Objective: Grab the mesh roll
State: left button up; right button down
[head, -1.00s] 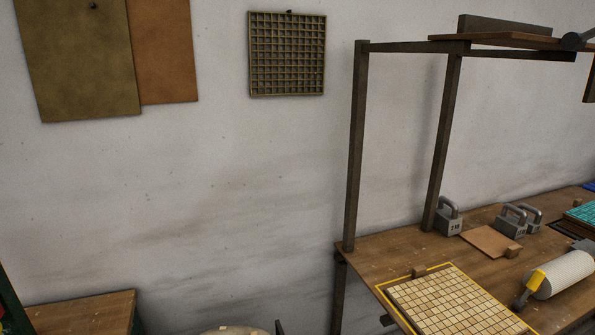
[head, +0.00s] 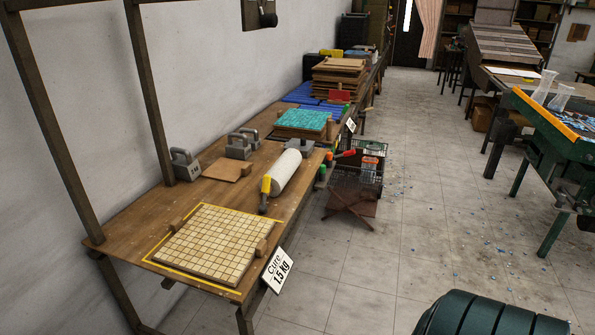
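A white roll (head: 284,172), which looks like the mesh roll, lies on the wooden bench along the wall. A yellow piece (head: 266,186) sits at its near end, with a dark handle-like part below it. The roll lies at the bench's right edge, beyond a beige tile sheet (head: 210,243) inside a yellow outline. Neither of my grippers shows in the head view.
Grey weights (head: 184,165) and a brown board (head: 227,170) stand left of the roll. A teal tile sheet (head: 301,120) lies beyond it. A sign (head: 277,270) hangs at the bench's front edge. The tiled floor (head: 400,225) right of the bench is largely open.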

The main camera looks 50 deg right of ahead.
aim_at(281, 171)
jog(key=z, duration=1.4)
jog(key=i+l+u, duration=0.1)
jog(key=u, duration=0.75)
jog(key=i+l+u, duration=0.3)
jog(key=l+u, duration=0.25)
jog(key=l, duration=0.3)
jog(key=i+l+u, duration=0.1)
jog(key=l+u, duration=0.2)
jog(key=l, duration=0.2)
jog(key=l+u, duration=0.25)
jog(key=l, duration=0.2)
jog(key=i, duration=0.05)
